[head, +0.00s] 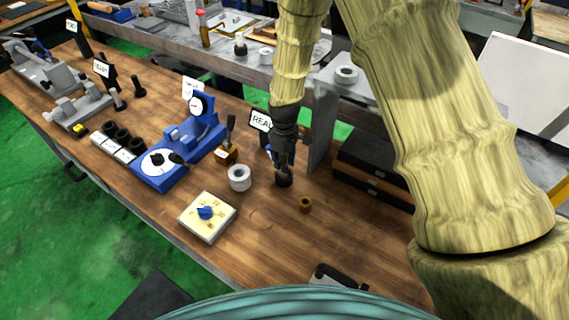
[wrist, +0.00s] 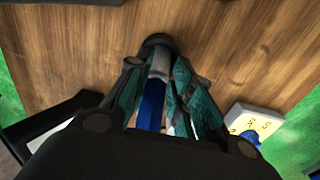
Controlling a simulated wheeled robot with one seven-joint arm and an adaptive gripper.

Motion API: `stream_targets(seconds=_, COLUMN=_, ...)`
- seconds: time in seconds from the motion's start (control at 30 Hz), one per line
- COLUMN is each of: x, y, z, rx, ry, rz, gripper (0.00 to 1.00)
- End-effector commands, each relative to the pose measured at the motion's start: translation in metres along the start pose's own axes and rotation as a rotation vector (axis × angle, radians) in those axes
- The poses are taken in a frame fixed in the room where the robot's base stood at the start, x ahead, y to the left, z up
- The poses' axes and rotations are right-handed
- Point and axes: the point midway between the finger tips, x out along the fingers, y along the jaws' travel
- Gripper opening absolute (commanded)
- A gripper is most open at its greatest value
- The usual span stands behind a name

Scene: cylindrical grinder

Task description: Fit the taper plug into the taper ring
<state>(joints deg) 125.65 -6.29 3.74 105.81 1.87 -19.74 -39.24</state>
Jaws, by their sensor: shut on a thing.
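My gripper (head: 283,158) points down over the wooden table. In the wrist view its two fingers (wrist: 156,88) are shut on the taper plug (wrist: 151,108), which has a blue handle and a grey metal end. A dark ring (wrist: 157,41), seemingly the taper ring, stands on the table at the far end of the plug. In the head view the dark ring (head: 284,181) is right below the fingertips. The plug's grey end lines up with the ring's mouth and overlaps it in the picture. I cannot tell how deep it sits, as the fingers hide part of it.
A white ring (head: 240,178) and a small brass ring (head: 305,204) stand close by. A cream box with a blue knob (head: 208,215) and a blue dial gauge stand (head: 180,158) are to the left. Dark drawers (head: 372,174) stand right. The front table is mostly clear.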

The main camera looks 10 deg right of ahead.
Motion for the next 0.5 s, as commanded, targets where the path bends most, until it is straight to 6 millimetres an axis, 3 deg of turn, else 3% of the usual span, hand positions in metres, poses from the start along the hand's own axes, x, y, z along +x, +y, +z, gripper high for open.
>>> stream_targets(seconds=0.27, x=-0.024, y=0.001, z=-0.002, rx=0.000, ry=0.004, rz=0.004, gripper=0.00)
stream_targets(seconds=0.5, x=-0.058, y=0.001, z=-0.002, rx=0.000, ry=0.006, rz=0.004, gripper=0.00)
